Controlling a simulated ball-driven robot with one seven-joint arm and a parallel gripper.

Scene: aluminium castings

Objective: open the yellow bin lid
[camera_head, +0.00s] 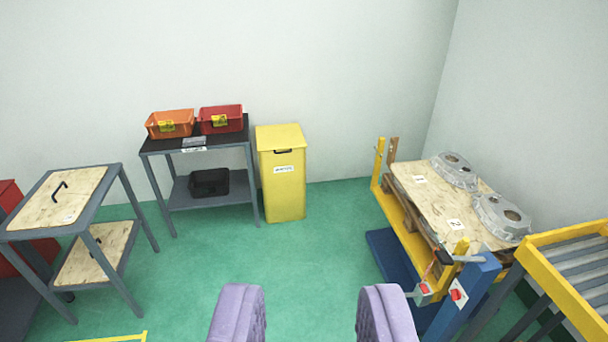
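The yellow bin (284,192) stands on the green floor against the back wall, a little left of the picture's middle. Its yellow lid (280,137) is shut, with a dark handle (283,151) at the front edge and a white label below. My gripper (311,318) is at the bottom of the view, with two purple fingers wide apart and nothing between them. It is well short of the bin. Nothing blocks the view of the bin's front.
A grey table (198,145) with an orange crate (170,123) and a red crate (220,119) stands close left of the bin. A wood-topped cart (70,195) is farther left. At right, a pallet (432,190) holds castings on a lift. The green floor (260,255) before the bin is clear.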

